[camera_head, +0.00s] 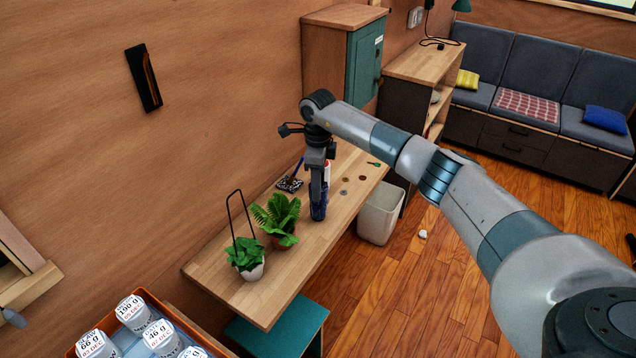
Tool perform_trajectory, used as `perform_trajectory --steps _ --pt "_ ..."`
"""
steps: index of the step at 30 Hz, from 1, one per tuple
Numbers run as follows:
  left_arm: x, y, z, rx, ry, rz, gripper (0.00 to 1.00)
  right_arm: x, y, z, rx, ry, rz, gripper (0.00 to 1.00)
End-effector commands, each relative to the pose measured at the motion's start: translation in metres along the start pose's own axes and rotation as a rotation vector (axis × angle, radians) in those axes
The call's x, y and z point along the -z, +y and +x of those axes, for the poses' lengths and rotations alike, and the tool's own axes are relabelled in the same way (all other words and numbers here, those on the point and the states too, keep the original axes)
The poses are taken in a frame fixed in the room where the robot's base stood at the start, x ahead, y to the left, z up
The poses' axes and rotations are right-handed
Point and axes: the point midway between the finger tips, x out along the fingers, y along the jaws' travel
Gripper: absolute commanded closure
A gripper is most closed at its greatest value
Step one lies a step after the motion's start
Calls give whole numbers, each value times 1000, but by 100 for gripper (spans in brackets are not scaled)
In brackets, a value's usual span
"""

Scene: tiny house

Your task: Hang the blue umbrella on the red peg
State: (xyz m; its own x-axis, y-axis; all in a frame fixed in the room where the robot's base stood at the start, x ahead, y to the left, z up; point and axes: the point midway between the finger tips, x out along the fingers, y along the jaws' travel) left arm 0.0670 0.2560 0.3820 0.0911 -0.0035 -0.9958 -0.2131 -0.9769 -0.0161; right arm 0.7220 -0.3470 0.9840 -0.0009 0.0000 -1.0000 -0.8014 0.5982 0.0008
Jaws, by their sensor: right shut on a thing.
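My right gripper (318,186) reaches in from the right and points down over the wooden desk. It is shut on a dark blue upright object (318,209), which shows just below the fingers at the desk's front edge. The object is small and partly covered by the gripper, so I cannot tell for certain that it is the blue umbrella, or whether it touches the desk. I see no red peg in this view. My left gripper is not in view.
The desk (237,283) holds two potted plants (280,213) (246,254), a black mesh holder (290,184) and small round items. A white bin (380,215) and a teal stool (290,338) stand by it. A black holder (144,77) hangs on the wall. An orange crate (150,297) is at lower left.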

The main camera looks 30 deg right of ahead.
Motion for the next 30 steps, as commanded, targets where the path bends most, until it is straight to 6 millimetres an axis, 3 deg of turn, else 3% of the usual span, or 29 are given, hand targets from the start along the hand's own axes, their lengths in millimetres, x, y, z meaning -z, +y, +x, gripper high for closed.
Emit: perform_trajectory --steps 6,7,9,26,30 --pt "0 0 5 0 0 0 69 0 0 4 1 -1 0 100" --pt "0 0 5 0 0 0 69 0 0 4 1 0 0 60" --pt "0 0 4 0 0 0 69 0 0 3 1 0 0 43" --pt "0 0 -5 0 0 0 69 -1 1 1 -1 -1 0 43" --pt "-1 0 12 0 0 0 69 0 -2 -13 5 -2 -1 43"
